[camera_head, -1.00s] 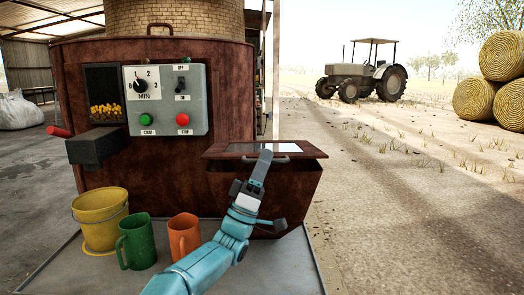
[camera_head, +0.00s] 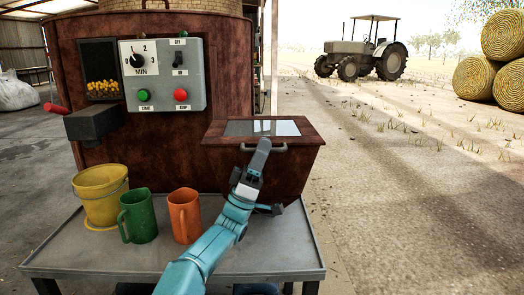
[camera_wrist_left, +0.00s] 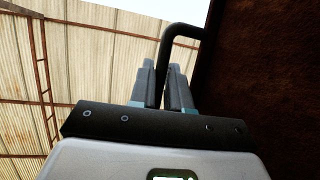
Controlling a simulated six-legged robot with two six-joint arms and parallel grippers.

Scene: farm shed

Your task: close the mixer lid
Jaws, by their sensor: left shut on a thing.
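The mixer (camera_head: 160,145) is a rusty brown drum with a hopper box (camera_head: 285,178) on its front right. The mixer lid (camera_head: 220,133), a brown frame with a glass pane, lies roughly flat over the hopper, with no clear gap visible. My left gripper (camera_head: 262,150) is at the lid's front edge, shut on the lid handle (camera_head: 280,148). In the left wrist view the dark bent handle (camera_wrist_left: 183,30) passes between the fingers of my left gripper (camera_wrist_left: 168,84). My right gripper is not in view.
A control box (camera_head: 163,75) with a dial, a switch and buttons is on the mixer. A yellow bucket (camera_head: 101,193), green jug (camera_head: 139,215) and orange jug (camera_head: 184,214) stand on the metal table (camera_head: 80,248), left of my arm. Open ground lies right.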

